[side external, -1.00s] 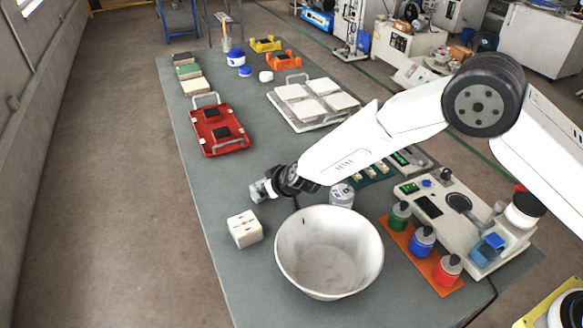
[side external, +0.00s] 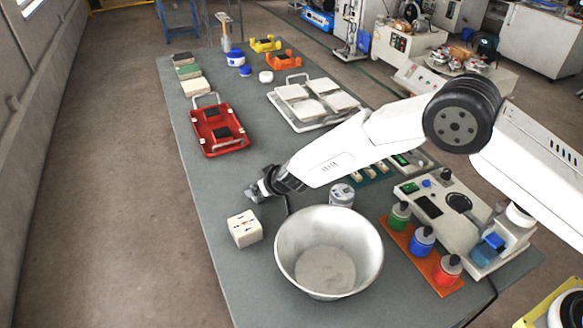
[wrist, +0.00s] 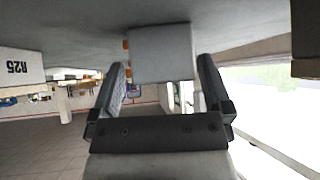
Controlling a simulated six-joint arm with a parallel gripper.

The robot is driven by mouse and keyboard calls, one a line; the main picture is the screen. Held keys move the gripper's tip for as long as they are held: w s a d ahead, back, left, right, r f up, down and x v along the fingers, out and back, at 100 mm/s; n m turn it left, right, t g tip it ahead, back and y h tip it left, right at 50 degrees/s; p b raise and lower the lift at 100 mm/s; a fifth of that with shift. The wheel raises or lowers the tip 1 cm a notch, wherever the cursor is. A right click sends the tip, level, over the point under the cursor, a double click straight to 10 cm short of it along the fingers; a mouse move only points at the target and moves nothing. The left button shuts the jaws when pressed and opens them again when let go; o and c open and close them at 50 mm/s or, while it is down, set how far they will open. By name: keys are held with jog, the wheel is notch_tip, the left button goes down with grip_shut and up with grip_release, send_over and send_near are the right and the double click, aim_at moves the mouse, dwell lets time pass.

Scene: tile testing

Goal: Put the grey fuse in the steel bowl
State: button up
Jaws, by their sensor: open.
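In the wrist view a grey block with orange tabs on one side, apparently the grey fuse (wrist: 162,54), sits against the grey table surface, between and just beyond my fingertips. My gripper (wrist: 160,75) is open around it, with gaps beside both fingers. In the side view my gripper (side external: 256,190) is low over the table, behind the cream slotted block; the fuse cannot be made out there. The steel bowl (side external: 287,238) stands upright on the table, in front and to the right of my gripper, with nothing seen inside.
The cream slotted block (side external: 244,229) stands close in front of my gripper. A metal can (side external: 342,195) is behind the bowl. Red, blue and green bottles (side external: 422,242) and a bench instrument (side external: 465,215) are at the right. A red tray (side external: 236,148) lies farther back.

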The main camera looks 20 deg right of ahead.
jog(key=shift+x, duration=1.1)
jog(key=c, duration=1.2)
jog(key=shift+o, duration=0.2)
jog(key=shift+r, duration=0.1)
jog(key=shift+r, duration=4.85)
